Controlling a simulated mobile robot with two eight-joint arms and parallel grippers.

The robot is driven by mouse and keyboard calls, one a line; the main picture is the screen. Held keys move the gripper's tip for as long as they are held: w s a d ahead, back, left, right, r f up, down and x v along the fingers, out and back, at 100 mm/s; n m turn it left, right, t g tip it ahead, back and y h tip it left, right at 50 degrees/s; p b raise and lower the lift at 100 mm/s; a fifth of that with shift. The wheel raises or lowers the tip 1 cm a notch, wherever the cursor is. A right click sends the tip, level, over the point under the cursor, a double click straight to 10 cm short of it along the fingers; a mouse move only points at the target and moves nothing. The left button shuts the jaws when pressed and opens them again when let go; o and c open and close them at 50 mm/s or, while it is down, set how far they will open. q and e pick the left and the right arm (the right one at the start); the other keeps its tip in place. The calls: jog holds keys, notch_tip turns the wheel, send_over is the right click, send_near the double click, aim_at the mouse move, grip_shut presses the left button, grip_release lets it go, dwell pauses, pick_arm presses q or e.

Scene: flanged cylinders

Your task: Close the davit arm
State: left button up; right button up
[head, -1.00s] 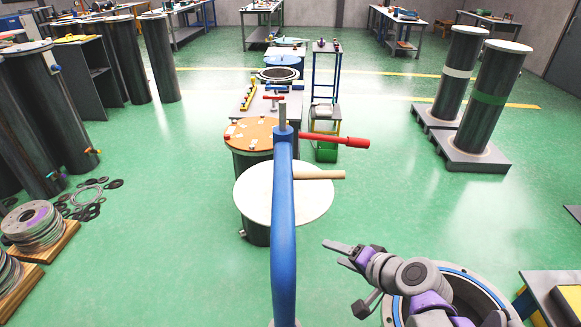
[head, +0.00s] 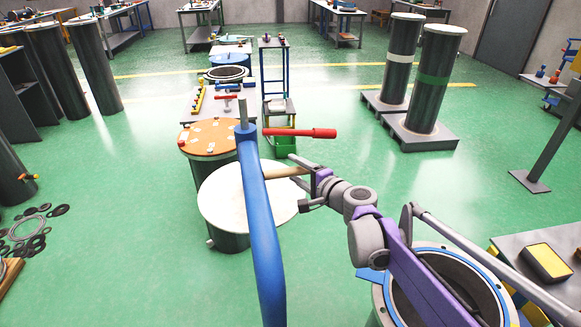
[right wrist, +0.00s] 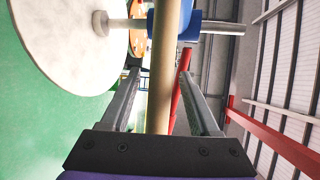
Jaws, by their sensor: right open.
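The blue davit arm (head: 262,220) is a bent pipe that rises from the bottom of the head view. My right gripper (head: 299,180) is at the tan bar's outer end. In the right wrist view the tan bar (right wrist: 162,85) runs between the two spread fingers, with gaps on both sides. The blue arm (right wrist: 178,25) crosses beyond the fingertips. My left gripper is out of view.
An open flanged cylinder (head: 380,300) stands under my right arm. An orange-topped cylinder (head: 210,138) stands behind the white lid. A table with a yellow item (head: 546,263) is at right. Green floor is clear at left and right of centre.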

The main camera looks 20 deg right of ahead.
jog(key=shift+x, duration=1.25)
grip_shut()
dwell(0.5)
